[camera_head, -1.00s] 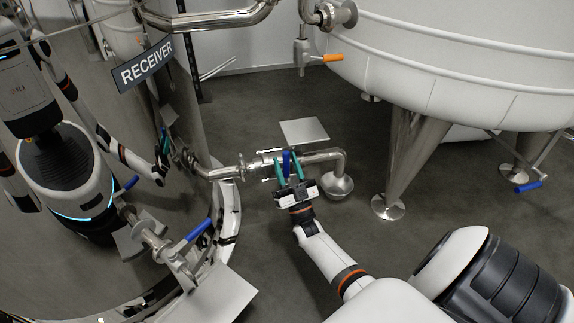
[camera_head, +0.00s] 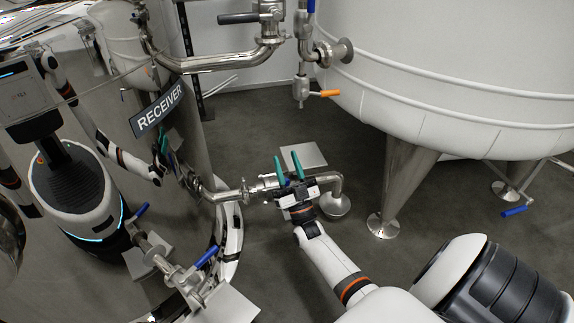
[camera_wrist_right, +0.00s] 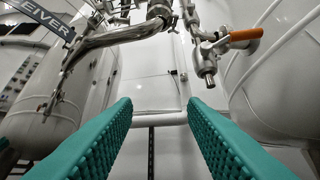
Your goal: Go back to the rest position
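My right gripper (camera_head: 289,171) shows in the head view with its two green fingers spread apart and nothing between them. It overlaps the steel outlet pipe (camera_head: 334,181) at the foot of the receiver tank; whether it touches the pipe cannot be told. In the right wrist view the green fingers (camera_wrist_right: 160,125) stand wide apart, with pipes and tanks beyond. My left gripper is not in view directly; only a mirrored robot shows on the shiny receiver tank (camera_head: 190,120).
A white tank (camera_head: 450,70) on steel legs (camera_head: 405,185) stands at the right. A valve with an orange handle (camera_head: 324,93) hangs between the tanks and shows in the right wrist view (camera_wrist_right: 246,34).

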